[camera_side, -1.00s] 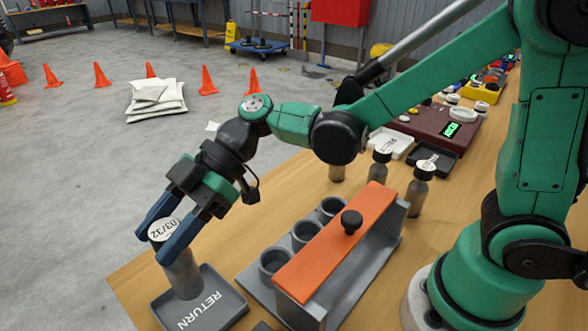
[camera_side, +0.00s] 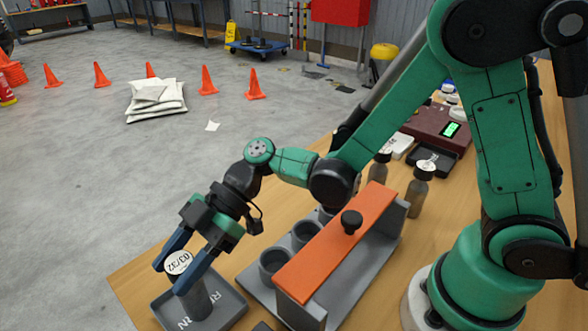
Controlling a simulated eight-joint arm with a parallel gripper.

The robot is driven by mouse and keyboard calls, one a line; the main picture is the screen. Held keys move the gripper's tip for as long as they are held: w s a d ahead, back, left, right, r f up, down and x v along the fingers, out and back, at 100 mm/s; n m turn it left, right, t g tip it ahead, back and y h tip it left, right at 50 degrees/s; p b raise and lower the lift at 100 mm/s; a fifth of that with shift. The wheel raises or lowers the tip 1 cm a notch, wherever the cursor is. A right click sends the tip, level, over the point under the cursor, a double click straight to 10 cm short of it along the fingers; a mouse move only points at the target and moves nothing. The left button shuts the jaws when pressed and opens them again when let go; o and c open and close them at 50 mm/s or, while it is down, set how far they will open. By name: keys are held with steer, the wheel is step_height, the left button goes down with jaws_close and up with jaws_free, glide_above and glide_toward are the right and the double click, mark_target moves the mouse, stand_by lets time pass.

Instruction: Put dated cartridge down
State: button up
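The dated cartridge (camera_side: 199,301) is a grey cylinder with a white cap reading 03/32. My gripper (camera_side: 168,279) has its two blue fingers on either side of the cap end and is shut on it. The cartridge is nearly upright over the grey RETURN tray (camera_side: 233,307), its lower end within the tray's outline. It hides part of the lettering. I cannot tell whether its base touches the tray floor.
A grey rack (camera_side: 376,270) with round sockets and an orange bar (camera_side: 335,245) with a black knob stands right of the tray. Other capped cartridges (camera_side: 420,192) stand behind it. A maroon device (camera_side: 437,128) with a green display and a black tray (camera_side: 431,160) are farther back.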

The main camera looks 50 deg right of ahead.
steer(key=o, duration=0.4)
steer(key=shift+r, duration=0.2)
steer(key=shift+s+d+r+m+t+h, duration=0.6)
steer(key=shift+d+m+t+h, duration=0.6)
steer(key=shift+d+m+h, duration=1.5)
steer(key=shift+s+d+r+m+t+h, duration=0.35)
steer(key=shift+d+r+m+t+h, duration=0.75)
steer(key=shift+d+m, duration=2.9)
steer(key=shift+s+d+r+m+t+h, duration=0.45)
steer(key=shift+d+m+t+h, duration=1.35)
steer(key=shift+d, duration=2.5)
steer(key=shift+m+g+h, duration=0.5)
